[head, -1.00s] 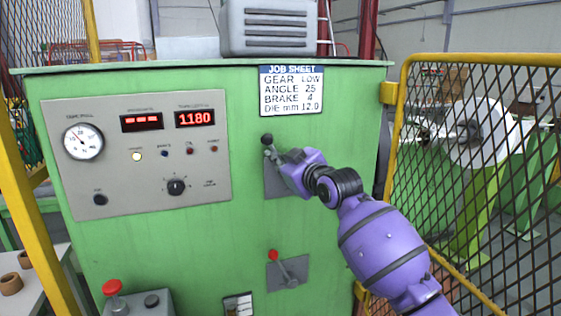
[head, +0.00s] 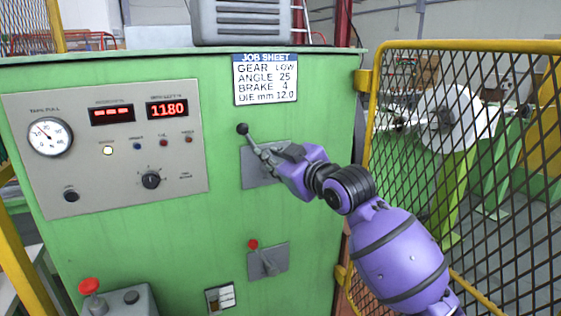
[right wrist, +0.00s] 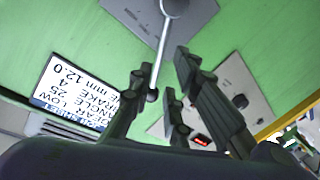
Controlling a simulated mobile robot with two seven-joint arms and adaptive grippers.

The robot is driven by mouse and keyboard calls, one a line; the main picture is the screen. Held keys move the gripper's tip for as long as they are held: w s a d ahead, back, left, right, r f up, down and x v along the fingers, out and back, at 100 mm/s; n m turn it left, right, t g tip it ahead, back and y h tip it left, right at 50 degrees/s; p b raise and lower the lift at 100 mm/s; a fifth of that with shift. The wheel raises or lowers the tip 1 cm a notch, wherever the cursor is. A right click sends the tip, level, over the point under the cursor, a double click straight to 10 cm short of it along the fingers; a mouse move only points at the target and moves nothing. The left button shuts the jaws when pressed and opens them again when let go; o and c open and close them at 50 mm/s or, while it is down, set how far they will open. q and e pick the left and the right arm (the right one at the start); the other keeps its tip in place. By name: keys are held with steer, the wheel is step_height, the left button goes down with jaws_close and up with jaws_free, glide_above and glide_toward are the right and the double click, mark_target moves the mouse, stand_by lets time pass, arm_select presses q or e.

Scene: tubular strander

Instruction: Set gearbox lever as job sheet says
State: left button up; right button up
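The job sheet (head: 266,79) on the green cabinet reads gear LOW, angle 25, brake 4, die 12.0 mm. It also shows upside down in the right wrist view (right wrist: 78,92). The upper lever (head: 242,129), with a black ball knob, tilts up and left from its grey plate (head: 253,178). My right gripper (head: 275,157) is just right of the lever. In the right wrist view, the lever rod (right wrist: 164,42) runs between the spread fingers of the gripper (right wrist: 160,76), its knob close to the left finger. Contact cannot be told. My left gripper is out of view.
A red-knobbed lever (head: 264,260) sits lower on the cabinet. A gauge panel (head: 100,180) is at left, and a red push button (head: 90,286) is at lower left. A yellow mesh guard (head: 470,150) stands close on the right.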

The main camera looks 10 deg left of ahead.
steer(key=shift+v, duration=1.75)
